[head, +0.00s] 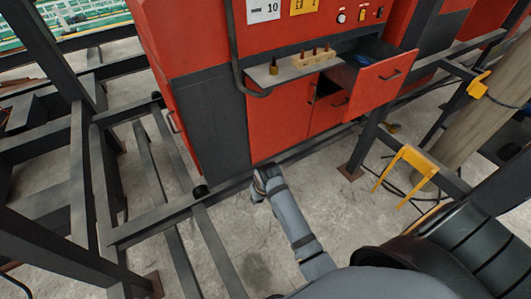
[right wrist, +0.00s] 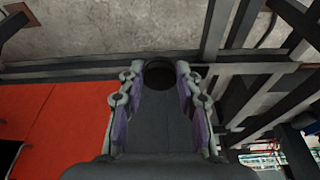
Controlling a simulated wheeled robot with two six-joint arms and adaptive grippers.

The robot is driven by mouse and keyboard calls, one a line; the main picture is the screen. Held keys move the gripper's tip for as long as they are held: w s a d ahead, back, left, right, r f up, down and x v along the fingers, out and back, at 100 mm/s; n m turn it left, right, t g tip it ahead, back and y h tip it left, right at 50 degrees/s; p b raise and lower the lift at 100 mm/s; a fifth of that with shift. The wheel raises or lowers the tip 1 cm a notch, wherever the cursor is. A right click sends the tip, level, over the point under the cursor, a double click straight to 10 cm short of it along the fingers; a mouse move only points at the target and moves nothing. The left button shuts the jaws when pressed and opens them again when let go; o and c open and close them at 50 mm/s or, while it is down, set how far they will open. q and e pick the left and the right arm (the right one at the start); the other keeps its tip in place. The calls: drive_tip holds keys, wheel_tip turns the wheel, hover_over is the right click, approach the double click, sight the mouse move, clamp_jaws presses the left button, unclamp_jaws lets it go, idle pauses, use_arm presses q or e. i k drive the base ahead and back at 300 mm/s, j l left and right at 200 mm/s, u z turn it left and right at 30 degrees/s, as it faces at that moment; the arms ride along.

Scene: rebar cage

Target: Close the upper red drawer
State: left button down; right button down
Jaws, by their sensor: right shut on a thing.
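The upper red drawer (head: 378,85) stands pulled out at the right of the red cabinet (head: 190,40), its dark handle on its front. My right gripper (head: 262,172) is low in front of the cabinet, at its lower edge, well left of and below the drawer. In the right wrist view the fingers of my right gripper (right wrist: 159,75) stand on either side of a black round part (right wrist: 158,76), with the dark grey panel (right wrist: 155,125) behind. What the round part belongs to is unclear. My left gripper is not in view.
A grey shelf with a wooden block (head: 312,60) of tools is left of the drawer. Red lower doors (head: 275,125) are below it. Dark steel beams (head: 150,215) fill the left. A yellow stand (head: 405,165) is at the right. Bare concrete floor lies in front.

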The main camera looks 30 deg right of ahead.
sight(372, 86)
drive_tip(key=k+l, duration=0.1)
drive_tip(key=l, duration=2)
drive_tip(key=l+u, duration=0.2)
drive_tip(key=l, duration=0.2)
drive_tip(key=k+l+u, duration=0.2)
drive_tip(key=l, duration=0.25)
drive_tip(key=l+u, duration=0.2)
drive_tip(key=l, duration=0.2)
